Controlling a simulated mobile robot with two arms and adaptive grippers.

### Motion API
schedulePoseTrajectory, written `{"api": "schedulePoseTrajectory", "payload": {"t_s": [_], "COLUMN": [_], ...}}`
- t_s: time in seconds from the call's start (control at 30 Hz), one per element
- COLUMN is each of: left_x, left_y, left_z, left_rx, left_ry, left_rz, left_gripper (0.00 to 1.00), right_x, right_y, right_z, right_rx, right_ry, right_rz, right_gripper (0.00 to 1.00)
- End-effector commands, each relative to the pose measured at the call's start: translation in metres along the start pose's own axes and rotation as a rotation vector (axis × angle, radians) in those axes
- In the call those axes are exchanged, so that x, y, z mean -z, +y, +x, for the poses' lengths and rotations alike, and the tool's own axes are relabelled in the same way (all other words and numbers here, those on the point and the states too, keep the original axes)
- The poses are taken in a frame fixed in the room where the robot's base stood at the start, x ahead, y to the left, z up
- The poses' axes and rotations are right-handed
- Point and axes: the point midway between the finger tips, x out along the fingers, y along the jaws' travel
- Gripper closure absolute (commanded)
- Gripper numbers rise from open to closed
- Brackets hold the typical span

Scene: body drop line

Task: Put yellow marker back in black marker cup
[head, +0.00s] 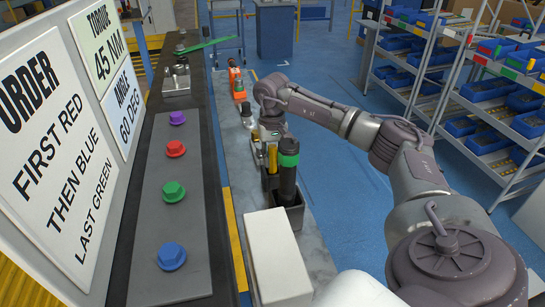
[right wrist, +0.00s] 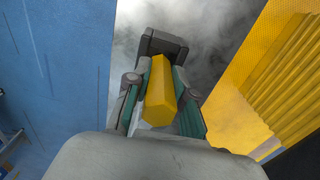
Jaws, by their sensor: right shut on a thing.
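The yellow marker (head: 272,158) is held below my right gripper (head: 270,137) in the head view, pointing down. In the right wrist view the yellow marker (right wrist: 160,92) sits between both fingers of the shut right gripper (right wrist: 157,100). The black marker cup (right wrist: 163,42) shows just beyond the marker's far end. In the head view a black cup (head: 270,182) is partly hidden behind a dark cylinder. I cannot tell whether the marker's lower end is inside the cup. My left gripper is not in view.
A dark cylinder with a green band (head: 288,172) stands in a black holder (head: 293,214) close by the marker. A white box (head: 277,262) is nearer. An orange item (head: 237,84) lies farther back. A plate with coloured bolts (head: 160,240) is left.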

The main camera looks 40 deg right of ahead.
Motion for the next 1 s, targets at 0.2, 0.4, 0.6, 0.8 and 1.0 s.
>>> {"api": "schedulePoseTrajectory", "payload": {"t_s": [0.2, 0.4, 0.6, 0.8, 1.0], "left_x": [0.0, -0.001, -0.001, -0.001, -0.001], "left_y": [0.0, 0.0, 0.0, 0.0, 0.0], "left_z": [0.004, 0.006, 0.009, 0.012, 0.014], "left_rx": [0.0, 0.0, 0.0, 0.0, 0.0], "left_ry": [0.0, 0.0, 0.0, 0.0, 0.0], "left_rz": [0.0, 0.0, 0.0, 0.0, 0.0], "left_gripper": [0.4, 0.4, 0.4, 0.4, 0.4], "right_x": [0.0, 0.0, 0.0, 0.0, 0.0], "right_y": [0.0, 0.0, 0.0, 0.0, 0.0], "right_z": [0.005, 0.009, 0.013, 0.018, 0.02], "right_rx": [0.0, 0.0, 0.0, 0.0, 0.0], "right_ry": [0.0, 0.0, 0.0, -0.001, -0.001], "right_rz": [0.0, 0.0, 0.0, 0.0, 0.0], "right_gripper": [1.0, 1.0, 1.0, 1.0, 0.73]}}
